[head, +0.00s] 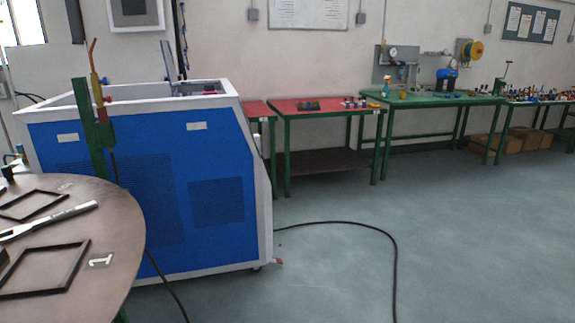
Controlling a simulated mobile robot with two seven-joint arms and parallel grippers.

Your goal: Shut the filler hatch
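The gas generator (110,215) is a blue cabinet with a white frame, standing at the left in the head view. A thin grey panel (169,62), which looks like the filler hatch, stands up, slightly tilted, from the recessed top of the cabinet. It appears open. Its hinge and the opening under it are hidden behind the cabinet's white top rim (190,103). A small red part (210,92) shows in the recess to the right of the panel. Neither of my grippers is in view.
A round brown table (120,232) with black frames and a silver tool (45,222) stands in front left. A green post (97,135) holding a torch rises before the cabinet. A black cable (393,250) lies on the floor. Red and green workbenches (440,100) line the wall; floor at right is clear.

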